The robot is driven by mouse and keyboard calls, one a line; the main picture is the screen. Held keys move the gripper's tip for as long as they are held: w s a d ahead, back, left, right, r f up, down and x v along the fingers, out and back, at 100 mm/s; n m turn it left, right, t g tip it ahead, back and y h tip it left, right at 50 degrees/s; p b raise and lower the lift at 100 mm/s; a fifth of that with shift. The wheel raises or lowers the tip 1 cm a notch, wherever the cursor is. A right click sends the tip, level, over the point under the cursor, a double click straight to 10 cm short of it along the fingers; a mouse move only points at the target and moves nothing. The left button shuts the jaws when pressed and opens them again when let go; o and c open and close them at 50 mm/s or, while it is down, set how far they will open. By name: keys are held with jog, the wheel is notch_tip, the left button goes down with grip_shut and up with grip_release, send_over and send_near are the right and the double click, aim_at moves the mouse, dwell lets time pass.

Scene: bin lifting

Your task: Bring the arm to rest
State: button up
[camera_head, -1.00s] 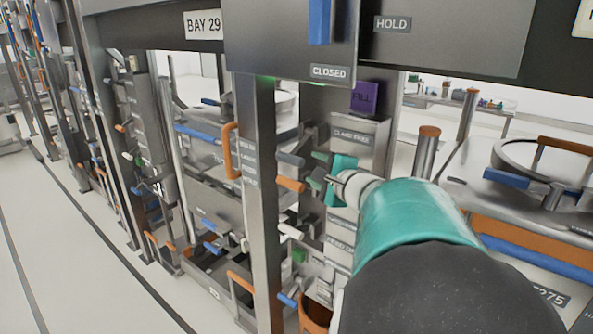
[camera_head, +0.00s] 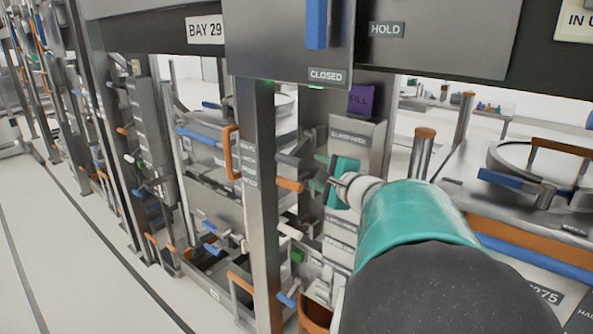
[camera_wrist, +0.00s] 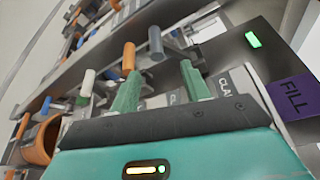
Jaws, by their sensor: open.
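My arm, with a teal and dark grey casing, reaches from the bottom right of the head view toward the rack. My gripper (camera_head: 318,170) is at its end, in front of the labelled panel and right of the steel post (camera_head: 258,200). In the wrist view my gripper (camera_wrist: 160,82) shows two green fingers spread apart with nothing between them. Past the fingertips are a grey handle (camera_wrist: 155,42) and an orange handle (camera_wrist: 128,58). I cannot tell whether the fingers touch either handle.
The orange handle (camera_head: 289,184) and white handle (camera_head: 290,231) stick out beside the post. A purple FILL sign (camera_head: 361,99) is above the gripper. A CLOSED panel (camera_head: 290,40) hangs overhead. A round-lidded bin (camera_head: 540,165) stands at right. The floor (camera_head: 70,270) at left is clear.

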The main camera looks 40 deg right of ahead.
jog(key=w+a+f+n+g+y, duration=0.15)
jog(key=a+n+y, duration=0.3)
jog(key=a, duration=0.75)
jog(key=w+a+f+n+g+y, duration=0.1)
jog(key=a+f+n+g+y, duration=0.15)
jog(key=a+n, duration=0.65)
jog(key=s+a+f+n+g+h, duration=0.1)
jog(key=s+a+f+n+g, duration=0.2)
jog(key=s+a+n, duration=0.2)
jog(key=s+a+f+n+g+h, duration=0.1)
jog(key=s+a+f+n+g, duration=0.2)
jog(key=a, duration=0.9)
jog(key=shift+s+a+f+n+h, duration=0.15)
jog(key=shift+s+f+n+h, duration=0.4)
jog(key=shift+s+n, duration=1.65)
jog(key=shift+s+f+m, duration=0.1)
jog(key=shift+s+m, duration=0.55)
jog(key=shift+s, duration=0.05)
